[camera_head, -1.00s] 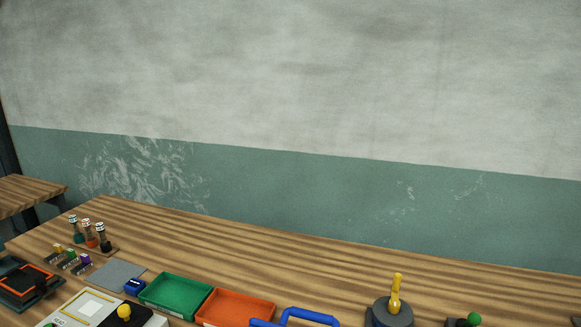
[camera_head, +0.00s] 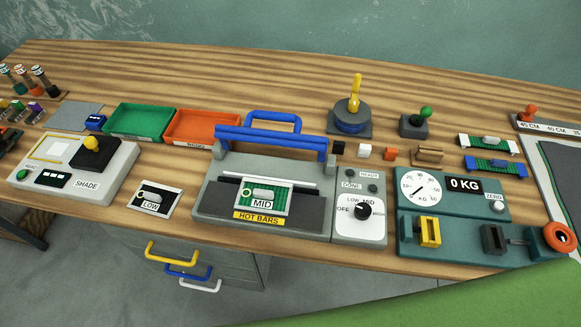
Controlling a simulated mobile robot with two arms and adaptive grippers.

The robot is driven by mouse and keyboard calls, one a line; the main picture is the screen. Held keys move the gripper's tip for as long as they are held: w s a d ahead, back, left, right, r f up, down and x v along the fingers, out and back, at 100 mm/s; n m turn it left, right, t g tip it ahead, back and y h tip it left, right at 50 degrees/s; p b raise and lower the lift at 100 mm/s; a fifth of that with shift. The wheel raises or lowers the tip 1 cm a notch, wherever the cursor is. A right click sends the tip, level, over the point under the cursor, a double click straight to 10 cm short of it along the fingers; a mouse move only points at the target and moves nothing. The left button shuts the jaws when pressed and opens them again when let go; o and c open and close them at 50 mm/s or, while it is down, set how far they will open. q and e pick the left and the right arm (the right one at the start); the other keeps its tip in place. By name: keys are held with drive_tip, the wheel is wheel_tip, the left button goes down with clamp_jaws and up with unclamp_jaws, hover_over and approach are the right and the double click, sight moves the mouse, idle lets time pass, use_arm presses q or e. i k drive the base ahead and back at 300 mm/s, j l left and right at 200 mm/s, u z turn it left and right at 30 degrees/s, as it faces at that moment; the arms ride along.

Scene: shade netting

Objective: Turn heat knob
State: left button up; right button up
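The heat knob (camera_head: 363,211) is a round black dial on the white control panel (camera_head: 350,232) at the right end of the hot bars machine (camera_head: 214,200). Labels OFF, LOW, MID and one at the right, partly legible, ring the knob. A small white mark shows on it, but I cannot tell surely which label it points at. Two small dark lamps, marked READY and DONE, sit above the knob. A green piece with a MID label (camera_head: 262,206) lies on the machine below its blue handle bar (camera_head: 270,138). Neither of my grippers is in view.
Left of the machine are a LOW card (camera_head: 155,198) and the SHADE box (camera_head: 117,168). Right of it is a teal scale unit (camera_head: 470,206) with an orange wheel (camera_head: 560,238). Green (camera_head: 111,119) and orange (camera_head: 180,126) trays stand behind. A green surface (camera_head: 470,301) covers the lower right corner.

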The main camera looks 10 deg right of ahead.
sight(362, 211)
drive_tip(key=z, duration=0.95)
